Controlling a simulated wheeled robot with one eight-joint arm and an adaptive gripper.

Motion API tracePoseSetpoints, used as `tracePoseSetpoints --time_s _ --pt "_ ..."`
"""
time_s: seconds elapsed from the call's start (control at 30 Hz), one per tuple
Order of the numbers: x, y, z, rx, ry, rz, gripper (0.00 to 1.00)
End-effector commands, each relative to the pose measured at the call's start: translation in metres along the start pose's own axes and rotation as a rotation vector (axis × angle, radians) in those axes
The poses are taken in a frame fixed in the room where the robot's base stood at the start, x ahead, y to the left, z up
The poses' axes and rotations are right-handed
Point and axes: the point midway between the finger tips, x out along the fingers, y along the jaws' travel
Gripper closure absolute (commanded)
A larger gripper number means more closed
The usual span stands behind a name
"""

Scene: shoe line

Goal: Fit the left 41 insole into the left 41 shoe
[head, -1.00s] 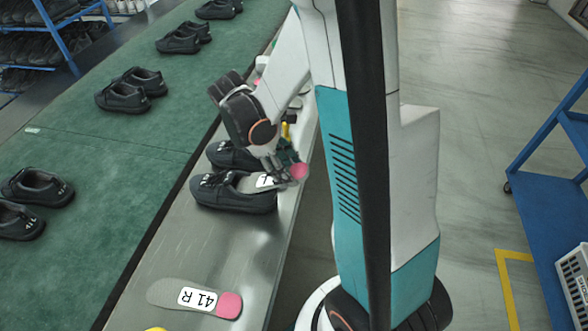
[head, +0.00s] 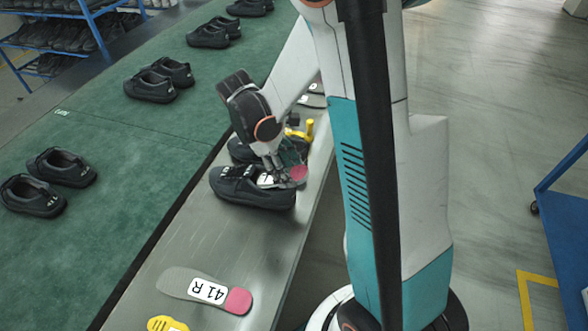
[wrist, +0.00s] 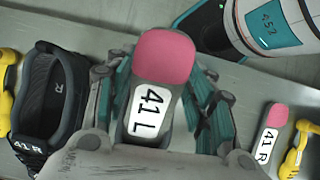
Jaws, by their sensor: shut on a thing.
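The left 41 insole, grey with a pink heel and a "41 L" label, is in my gripper (head: 276,172); in the wrist view the insole (wrist: 152,95) lies between the two fingers (wrist: 150,112). My gripper is shut on it. The black left shoe (head: 250,194) stands on the grey bench below. The insole's front part is at the shoe's opening and seems to reach inside; its pink heel (head: 298,173) sticks out past the shoe's heel end. In the wrist view my gripper hides the left shoe.
The 41 R shoe (wrist: 45,95) stands beside, behind in the head view (head: 240,151). The 41 R insole (head: 207,291) lies on the bare bench (head: 215,245) nearer me. Yellow items (head: 300,130) lie on the bench. More shoes (head: 62,167) stand on the green belt.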

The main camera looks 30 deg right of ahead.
Motion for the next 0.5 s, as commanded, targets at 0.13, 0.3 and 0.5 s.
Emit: tracePoseSetpoints --time_s 0.13,0.3,0.5 --pt "-0.001 0.000 -0.009 0.001 0.010 0.001 0.70" --pt "-0.002 0.000 -0.020 0.000 0.022 0.000 0.70" --pt "-0.004 0.000 -0.033 0.000 0.036 0.000 0.70"
